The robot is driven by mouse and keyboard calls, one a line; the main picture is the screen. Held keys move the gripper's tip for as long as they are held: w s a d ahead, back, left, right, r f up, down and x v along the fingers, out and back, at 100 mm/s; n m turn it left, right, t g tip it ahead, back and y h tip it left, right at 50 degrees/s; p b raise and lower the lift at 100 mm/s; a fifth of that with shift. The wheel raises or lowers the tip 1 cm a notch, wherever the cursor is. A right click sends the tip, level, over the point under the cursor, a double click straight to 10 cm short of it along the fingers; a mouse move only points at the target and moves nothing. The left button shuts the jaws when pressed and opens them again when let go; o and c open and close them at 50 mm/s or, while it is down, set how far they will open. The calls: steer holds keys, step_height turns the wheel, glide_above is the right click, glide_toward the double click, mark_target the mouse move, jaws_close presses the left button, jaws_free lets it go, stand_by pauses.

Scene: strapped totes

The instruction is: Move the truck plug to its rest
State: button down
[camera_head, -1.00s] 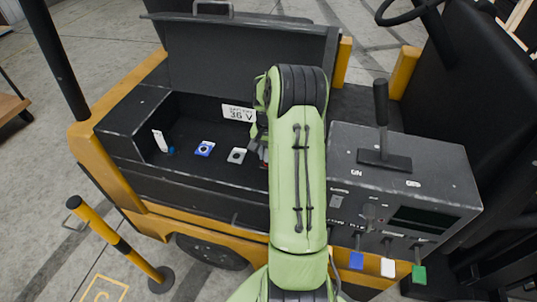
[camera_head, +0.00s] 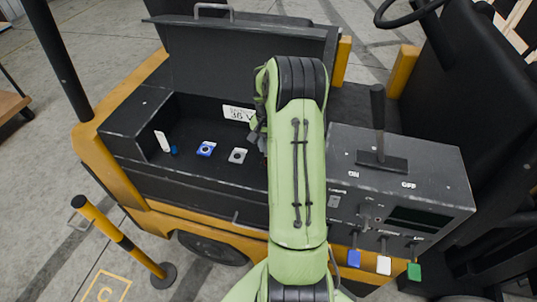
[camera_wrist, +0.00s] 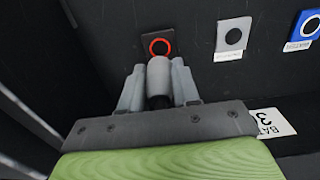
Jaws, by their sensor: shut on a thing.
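My gripper (camera_wrist: 158,84) is shut on a grey, rounded plug (camera_wrist: 159,68) in the wrist view. The plug's front end lies close to a dark plate with a red ring (camera_wrist: 159,47); I cannot tell whether they touch. A grey plate with a round hole (camera_wrist: 233,38) and a blue plate with a ring (camera_wrist: 307,29) are to its right. In the head view my arm hides the plug and most of the gripper. The grey plate (camera_head: 238,156) and blue plate (camera_head: 205,149) show left of the arm. No label here names the rest.
The plates are inside the truck's open black battery bay (camera_head: 180,112), with its lid raised behind. A 36 V label (camera_head: 238,113) is on the back wall. Right of my arm stands a control box (camera_head: 430,175) with an upright lever (camera_head: 378,125). A yellow-black post (camera_head: 120,243) stands front left.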

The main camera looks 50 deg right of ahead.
steer(key=shift+r, duration=0.35)
step_height(320, 180, up, 6)
steer(key=p, duration=0.4)
steer(key=shift+r+p, duration=0.15)
steer(key=shift+p, duration=0.2)
steer(key=shift+f, duration=0.2)
